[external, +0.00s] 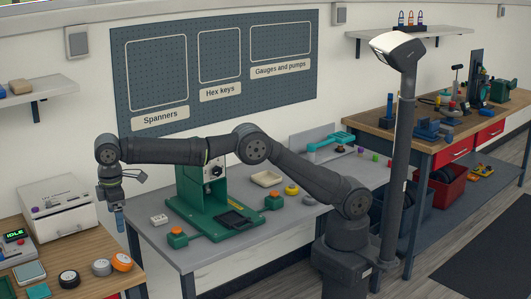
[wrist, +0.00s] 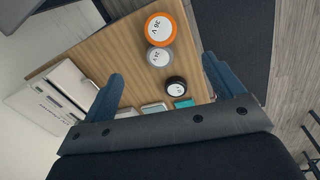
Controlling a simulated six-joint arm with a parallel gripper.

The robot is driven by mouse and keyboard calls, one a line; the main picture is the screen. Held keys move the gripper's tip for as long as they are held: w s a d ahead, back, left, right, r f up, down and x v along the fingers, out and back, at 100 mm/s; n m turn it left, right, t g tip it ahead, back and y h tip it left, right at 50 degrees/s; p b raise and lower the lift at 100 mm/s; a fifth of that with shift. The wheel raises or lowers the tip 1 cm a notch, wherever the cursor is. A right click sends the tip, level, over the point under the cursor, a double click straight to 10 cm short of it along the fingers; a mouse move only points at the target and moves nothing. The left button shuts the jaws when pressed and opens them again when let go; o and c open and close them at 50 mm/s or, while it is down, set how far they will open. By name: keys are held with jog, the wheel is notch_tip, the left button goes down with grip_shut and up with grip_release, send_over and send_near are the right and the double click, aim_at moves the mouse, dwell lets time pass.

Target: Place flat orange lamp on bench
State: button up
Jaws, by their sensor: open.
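An orange-rimmed round disc with a white face (external: 121,262) lies on the wood-topped table at the lower left. It also shows in the wrist view (wrist: 160,29), with "36 V" on its face; it is the orange thing nearest to a flat lamp. My gripper (external: 120,222) points down above the gap between that table and the grey bench (external: 165,262). In the wrist view my gripper (wrist: 162,68) is open, with nothing between its blue fingers, and the disc lies beyond the fingertips.
A grey disc (external: 102,267) and a black disc (external: 69,278) lie beside the orange one. A white case (external: 57,205) stands behind them. The grey bench holds a green press (external: 215,215), orange-topped green boxes and small items. A wood-topped bench (external: 420,125) stands at the right.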

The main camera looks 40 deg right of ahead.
jog(key=shift+d, duration=0.1)
jog(key=y, duration=0.4)
send_near(123, 258)
jog(key=shift+t+y, duration=0.3)
jog(key=shift+t, duration=0.1)
jog(key=x, duration=0.9)
jog(key=shift+s+d+f, duration=0.1)
jog(key=shift+s+f, duration=0.15)
jog(key=shift+f, duration=0.1)
jog(key=shift+r, duration=0.1)
jog(key=c, duration=1.2)
